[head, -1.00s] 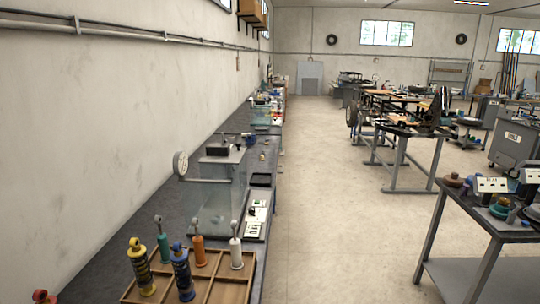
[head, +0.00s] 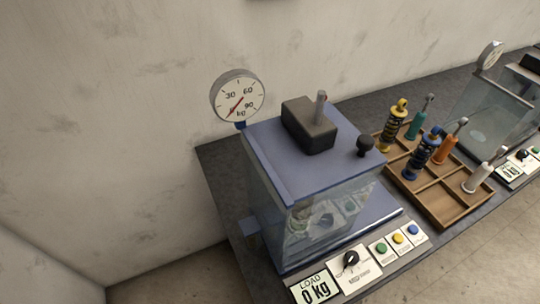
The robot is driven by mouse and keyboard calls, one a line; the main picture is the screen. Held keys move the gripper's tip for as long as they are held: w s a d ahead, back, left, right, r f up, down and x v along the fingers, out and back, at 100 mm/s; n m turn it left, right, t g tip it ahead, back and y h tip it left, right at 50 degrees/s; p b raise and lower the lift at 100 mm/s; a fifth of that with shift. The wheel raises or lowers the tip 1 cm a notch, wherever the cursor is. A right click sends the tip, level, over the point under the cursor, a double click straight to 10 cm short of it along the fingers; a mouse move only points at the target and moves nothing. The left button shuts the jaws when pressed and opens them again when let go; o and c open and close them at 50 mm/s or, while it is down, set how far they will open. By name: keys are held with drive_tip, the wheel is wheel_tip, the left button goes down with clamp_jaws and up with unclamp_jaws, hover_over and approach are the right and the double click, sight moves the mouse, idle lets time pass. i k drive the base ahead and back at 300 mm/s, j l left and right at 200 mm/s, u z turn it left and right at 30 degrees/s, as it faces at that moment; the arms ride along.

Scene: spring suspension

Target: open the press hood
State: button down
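A press stands on the dark bench in the head view, with a clear-walled hood (head: 330,215) under a blue-grey top plate (head: 270,150). The hood looks closed, its walls reaching down to the blue base (head: 372,232). A small black knob (head: 365,146) sits on the right part of the top. A dark block (head: 309,124) with a short upright rod is beside it. Some pale parts show dimly through the clear wall. My gripper is not in view.
A round dial gauge (head: 238,96) rises behind the press. A control panel (head: 355,268) with a load display, a dial and coloured buttons lies in front. A wooden tray (head: 450,213) of shock absorbers and a second press (head: 490,105) stand to the right.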

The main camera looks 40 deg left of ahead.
sight(309, 160)
drive_tip(key=u, duration=1.1)
